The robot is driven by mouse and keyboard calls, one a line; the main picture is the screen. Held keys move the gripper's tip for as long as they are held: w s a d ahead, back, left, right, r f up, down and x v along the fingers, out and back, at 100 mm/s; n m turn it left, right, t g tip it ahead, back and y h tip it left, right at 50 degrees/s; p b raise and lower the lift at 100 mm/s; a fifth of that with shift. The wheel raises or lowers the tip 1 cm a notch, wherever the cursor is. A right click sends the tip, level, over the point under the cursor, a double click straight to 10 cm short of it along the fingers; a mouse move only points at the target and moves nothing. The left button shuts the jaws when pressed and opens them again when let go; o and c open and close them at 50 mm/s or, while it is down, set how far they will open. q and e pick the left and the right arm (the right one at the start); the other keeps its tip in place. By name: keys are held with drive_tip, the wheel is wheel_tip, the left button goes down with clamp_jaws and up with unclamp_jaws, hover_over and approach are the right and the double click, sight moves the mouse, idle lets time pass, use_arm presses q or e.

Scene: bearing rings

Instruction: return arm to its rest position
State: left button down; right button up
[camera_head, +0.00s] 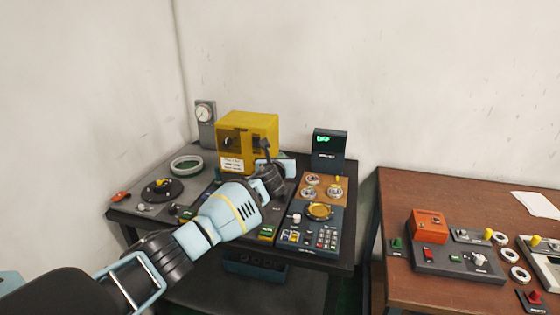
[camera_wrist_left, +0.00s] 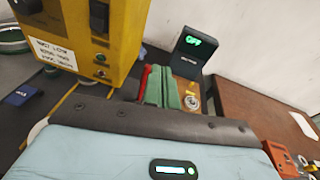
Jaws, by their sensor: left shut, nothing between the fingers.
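My left arm reaches in from the lower left over the dark workbench (camera_head: 125,212). My left gripper (camera_head: 285,167) is in front of the yellow machine's right side, above the bench, with its tips partly hidden by the wrist. It is shut and empty. In the left wrist view the yellow machine (camera_wrist_left: 85,30) stands close at the upper left, with a white label on its front. The same yellow machine (camera_head: 248,135) stands at the back of the bench in the head view. My right gripper is not in view.
A small display (camera_head: 328,145) stands behind a wooden tray with several metal rings (camera_head: 312,180). A brown table (camera_head: 400,200) with an orange box (camera_head: 428,226) is at the right.

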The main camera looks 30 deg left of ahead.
use_arm(q)
drive_tip(key=shift+d+r, duration=0.1)
drive_tip(key=shift+r, duration=0.05)
idle(0.4)
